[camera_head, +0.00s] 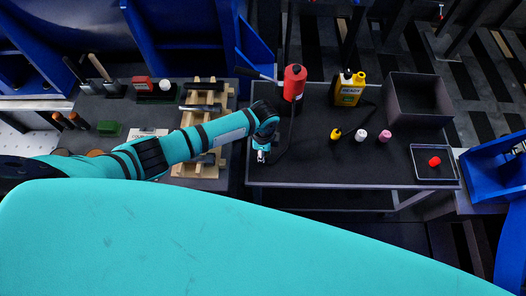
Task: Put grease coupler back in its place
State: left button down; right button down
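My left arm reaches in from the left, and its gripper (262,155) is low over the left end of the dark cart top (310,172). A small pale metallic shape shows at the fingertips. At this size I cannot tell whether it is a held part or the fingertips themselves, nor whether the fingers are open or shut. I cannot clearly make out a grease coupler. A red cylinder (294,82) with a dark lever or hose beside it stands behind the gripper at the cart's back left. My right gripper is not in view.
On the cart are a yellow jug (348,90), small yellow (335,134), white (360,136) and pink (384,136) items, a grey bin (420,106) and a tray (422,178) with a red piece (434,161). A wooden rack (186,168) stands left. The cart's front middle is clear.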

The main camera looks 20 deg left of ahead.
pick_arm(q)
jog(key=shift+f+b, duration=0.4)
jog(key=shift+f, duration=0.3)
dwell(0.3)
jog(key=shift+f+b, duration=0.55)
jog(key=shift+f, duration=0.3)
jog(key=c, duration=1.1)
grip_release()
jog(key=shift+r, duration=0.1)
notch_tip(320, 180, up, 12)
jog(key=shift+f, duration=0.1)
